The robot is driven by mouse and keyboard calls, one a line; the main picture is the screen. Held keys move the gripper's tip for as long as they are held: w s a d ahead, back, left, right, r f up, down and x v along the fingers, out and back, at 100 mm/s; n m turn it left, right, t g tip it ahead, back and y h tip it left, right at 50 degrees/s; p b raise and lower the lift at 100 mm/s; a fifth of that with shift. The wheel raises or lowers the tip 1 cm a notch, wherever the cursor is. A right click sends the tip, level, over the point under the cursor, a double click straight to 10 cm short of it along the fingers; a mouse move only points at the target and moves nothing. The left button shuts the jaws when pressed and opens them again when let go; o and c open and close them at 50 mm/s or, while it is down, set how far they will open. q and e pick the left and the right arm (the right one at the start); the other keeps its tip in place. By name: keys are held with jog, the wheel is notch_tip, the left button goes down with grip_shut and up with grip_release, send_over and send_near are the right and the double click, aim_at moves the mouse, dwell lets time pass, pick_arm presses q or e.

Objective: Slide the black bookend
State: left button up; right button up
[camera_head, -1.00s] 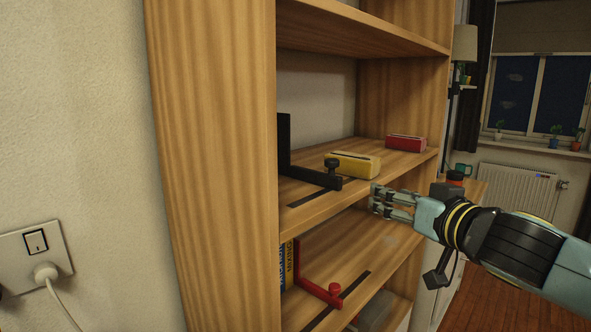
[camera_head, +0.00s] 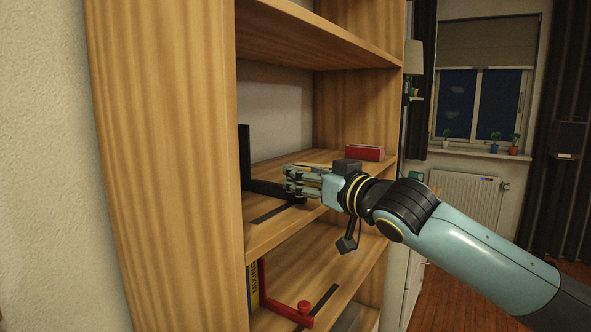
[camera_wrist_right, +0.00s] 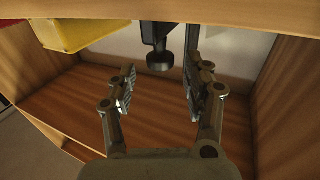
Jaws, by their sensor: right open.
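The black bookend (camera_head: 245,158) stands upright on the middle shelf, its low arm running towards the shelf's front. My right gripper (camera_head: 287,182) is open at the front end of that arm and hides its knob in the head view. In the right wrist view the bookend's dark round knob (camera_wrist_right: 160,63) shows between and just beyond the open fingers (camera_wrist_right: 160,78). The fingers stand apart on both sides, and I cannot tell if either touches it. My left gripper is not in view.
A dark strip (camera_head: 272,213) lies along the shelf by the bookend. A yellow box (camera_wrist_right: 80,25) is close by in the wrist view; a red box (camera_head: 365,153) stands farther back. The shelf below holds a red bookend (camera_head: 292,309) and a book (camera_head: 253,287).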

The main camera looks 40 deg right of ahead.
jog(key=shift+w, duration=1.85)
jog(key=shift+c, duration=0.2)
grip_shut()
jog(key=shift+w+a+f, duration=0.1)
